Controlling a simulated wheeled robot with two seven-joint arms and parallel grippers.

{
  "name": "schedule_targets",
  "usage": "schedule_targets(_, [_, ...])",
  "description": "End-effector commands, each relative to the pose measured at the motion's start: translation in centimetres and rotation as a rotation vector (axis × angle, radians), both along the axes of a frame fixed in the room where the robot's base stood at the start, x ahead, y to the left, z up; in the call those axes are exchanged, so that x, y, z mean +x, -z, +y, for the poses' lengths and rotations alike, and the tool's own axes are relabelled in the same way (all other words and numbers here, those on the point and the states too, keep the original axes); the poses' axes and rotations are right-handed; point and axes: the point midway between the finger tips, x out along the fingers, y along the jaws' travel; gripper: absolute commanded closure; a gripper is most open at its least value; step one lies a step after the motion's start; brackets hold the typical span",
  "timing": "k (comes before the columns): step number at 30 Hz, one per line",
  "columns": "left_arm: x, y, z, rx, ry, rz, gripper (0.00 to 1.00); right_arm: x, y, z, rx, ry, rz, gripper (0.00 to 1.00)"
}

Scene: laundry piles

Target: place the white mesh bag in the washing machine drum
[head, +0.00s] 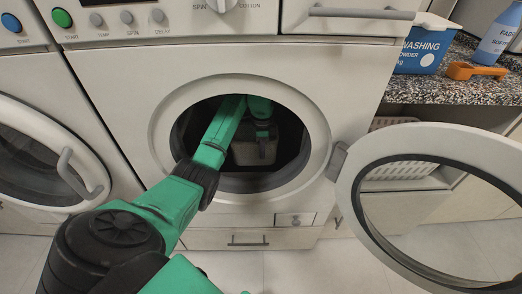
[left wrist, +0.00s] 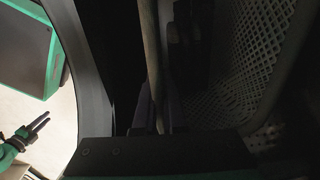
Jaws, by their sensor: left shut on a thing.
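The washing machine drum (head: 270,182) is the dark round opening in the middle of the head view. My left arm reaches through it, and my left gripper (head: 256,138) is inside. The gripper is shut on the white mesh bag (head: 255,153), which shows as a dull beige patch in the shaded drum. In the left wrist view the bag (left wrist: 151,60) is a thin pale upright strip between the dark fingers. My right gripper (left wrist: 44,120) shows small outside the drum in that view, its fingers apart and empty.
The round door (head: 362,190) stands wide open to the right. A washing powder box (head: 424,48), an orange item (head: 476,71) and a bottle (head: 497,40) stand on the speckled counter (head: 450,92).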

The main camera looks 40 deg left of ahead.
Motion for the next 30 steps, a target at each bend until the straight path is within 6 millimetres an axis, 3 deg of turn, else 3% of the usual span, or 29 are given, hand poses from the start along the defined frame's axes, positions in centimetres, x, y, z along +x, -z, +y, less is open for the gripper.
schedule_targets(4, [0.0,0.3,0.0,0.001,0.0,0.001,1.0,0.1,-0.1,0.0,0.001,0.0,0.0,0.57])
schedule_targets(6, [0.0,0.3,0.0,0.0,0.0,0.0,0.65,0.1,-0.2,0.1,0.001,0.0,0.0,0.57])
schedule_targets(7, [0.0,0.3,0.0,0.0,0.0,0.0,0.62,0.1,-0.1,0.1,0.001,0.0,0.0,0.57])
schedule_targets(17, [0.0,-0.2,0.0,0.0,0.0,-0.001,0.62,0.1,-0.3,0.1,0.001,-0.001,-0.002,0.57])
schedule_targets(25, [-0.1,-5.7,0.0,0.002,0.0,-0.003,0.62,-1.5,1.8,-0.8,-0.012,0.004,0.008,0.57])
schedule_targets(30, [-0.2,-7.5,-0.1,0.001,0.0,-0.001,0.62,-1.9,2.4,-0.9,-0.012,0.001,0.008,0.57])
